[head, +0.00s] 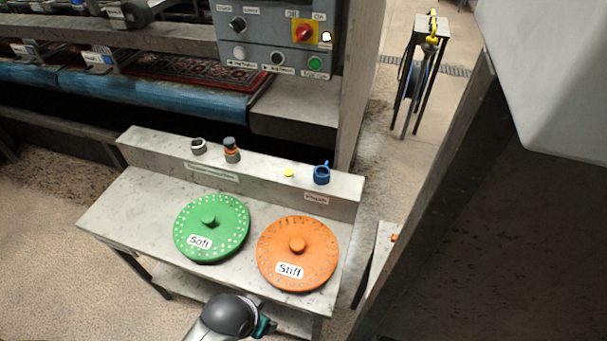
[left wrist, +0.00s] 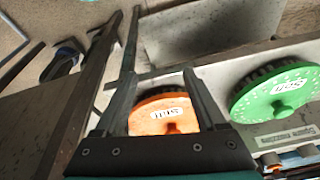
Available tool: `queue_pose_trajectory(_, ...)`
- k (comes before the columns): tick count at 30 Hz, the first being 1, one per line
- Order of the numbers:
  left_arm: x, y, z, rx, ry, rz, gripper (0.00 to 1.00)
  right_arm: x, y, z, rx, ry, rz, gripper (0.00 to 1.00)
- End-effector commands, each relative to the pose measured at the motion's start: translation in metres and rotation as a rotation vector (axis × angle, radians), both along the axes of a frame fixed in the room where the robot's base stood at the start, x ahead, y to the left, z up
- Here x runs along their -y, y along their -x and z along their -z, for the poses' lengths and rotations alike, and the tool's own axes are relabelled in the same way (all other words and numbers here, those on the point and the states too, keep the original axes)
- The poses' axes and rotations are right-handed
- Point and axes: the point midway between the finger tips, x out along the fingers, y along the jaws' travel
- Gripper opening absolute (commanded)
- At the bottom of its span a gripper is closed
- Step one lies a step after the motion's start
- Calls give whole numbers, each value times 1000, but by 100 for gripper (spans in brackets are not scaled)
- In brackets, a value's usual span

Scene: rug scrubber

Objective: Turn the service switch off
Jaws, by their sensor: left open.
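The service switch (head: 304,33) is a red rotary knob on a yellow plate, on the grey control panel (head: 262,28) at the top of the head view. Labels that look like OFF and ON sit above it at left and right; I cannot tell for certain where the knob points. My left arm shows at the bottom of the head view, well below and in front of the panel. In the left wrist view my left gripper (left wrist: 160,85) is open, with the orange Stiff disc seen beyond its fingers. The switch is not in that view. My right gripper is not in view.
The panel also has a black knob (head: 237,24), a green button (head: 315,63) and a lit lamp (head: 326,37). A grey bench (head: 140,205) holds a green Soft disc (head: 229,215) and an orange Stiff disc (head: 320,238). A dark post (head: 430,200) stands at right.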

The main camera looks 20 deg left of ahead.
Motion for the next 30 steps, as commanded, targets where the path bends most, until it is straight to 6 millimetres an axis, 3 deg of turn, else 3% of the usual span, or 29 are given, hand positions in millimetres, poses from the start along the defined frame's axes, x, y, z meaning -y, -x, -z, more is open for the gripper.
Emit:
queue_pose_trajectory(1,-1,-12,-29,38,-7,17,73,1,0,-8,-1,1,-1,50)
queue_pose_trajectory(5,-7,-49,-96,167,-50,95,73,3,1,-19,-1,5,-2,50)
queue_pose_trajectory(9,-18,-126,-186,450,-198,294,73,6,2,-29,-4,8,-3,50)
queue_pose_trajectory(12,-24,-178,-238,648,-350,436,73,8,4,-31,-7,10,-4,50)
queue_pose_trajectory(18,-33,-259,-340,982,-717,661,73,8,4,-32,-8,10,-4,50)
queue_pose_trajectory(21,-35,-279,-376,1082,-869,726,73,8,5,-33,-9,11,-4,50)
queue_pose_trajectory(24,-36,-289,-398,1136,-962,758,73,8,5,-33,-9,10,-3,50)
queue_pose_trajectory(30,-36,-301,-407,1158,-1004,772,73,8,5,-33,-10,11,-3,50)
